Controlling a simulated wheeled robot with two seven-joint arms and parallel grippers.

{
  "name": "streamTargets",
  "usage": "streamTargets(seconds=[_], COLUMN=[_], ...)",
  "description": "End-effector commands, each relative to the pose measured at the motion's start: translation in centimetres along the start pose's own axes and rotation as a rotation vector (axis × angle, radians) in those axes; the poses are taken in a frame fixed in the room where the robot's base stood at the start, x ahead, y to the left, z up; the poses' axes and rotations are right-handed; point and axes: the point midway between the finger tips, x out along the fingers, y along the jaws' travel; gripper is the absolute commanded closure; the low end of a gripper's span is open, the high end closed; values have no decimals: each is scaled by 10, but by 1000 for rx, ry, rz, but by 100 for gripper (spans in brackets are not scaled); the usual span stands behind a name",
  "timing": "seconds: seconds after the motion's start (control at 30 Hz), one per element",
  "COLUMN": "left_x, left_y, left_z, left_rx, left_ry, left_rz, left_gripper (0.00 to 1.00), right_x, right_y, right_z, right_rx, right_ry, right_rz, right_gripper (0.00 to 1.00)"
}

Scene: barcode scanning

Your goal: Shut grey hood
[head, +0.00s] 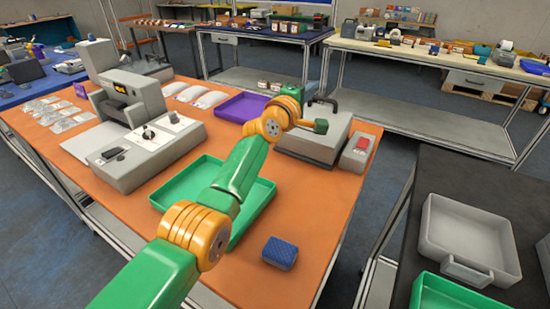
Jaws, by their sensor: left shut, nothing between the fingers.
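A grey box-shaped unit (313,148) stands at the far right of the orange table; its upper grey part looks like the hood. My arm covers part of it, so I cannot tell how far the hood is open. A black bent bar, perhaps a handle, shows at its top. My left gripper (321,127) is at the end of the green and orange arm, in front of the unit's upper part. It is shut and empty; I cannot tell whether it touches the unit. My right gripper is out of view.
A green tray (185,187) lies under my left arm, with a blue block (280,252) nearer. A purple tray (241,107) is left of the unit, and a small grey device with a red top (357,151) is right. A larger grey machine (128,160) stands left.

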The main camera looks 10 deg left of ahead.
Motion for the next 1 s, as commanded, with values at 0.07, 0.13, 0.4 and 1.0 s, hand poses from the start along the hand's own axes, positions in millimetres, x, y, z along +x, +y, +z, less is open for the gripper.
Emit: streamTargets(seconds=[0.07, 0.13, 0.4, 1.0], left_x=[1, 2, 2, 2], left_y=[-2, -1, 0, 45], left_z=[0, 0, 0, -3], left_rx=[0, 0, -1, -1], left_ry=[-1, -1, 0, 2], left_rz=[-1, 1, 1, 1], left_gripper=[100, 100, 100, 100], right_x=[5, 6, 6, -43], right_y=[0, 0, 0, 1], right_z=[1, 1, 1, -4], right_rx=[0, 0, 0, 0], right_ry=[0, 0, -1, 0], right_rz=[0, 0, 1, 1], right_gripper=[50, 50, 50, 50])
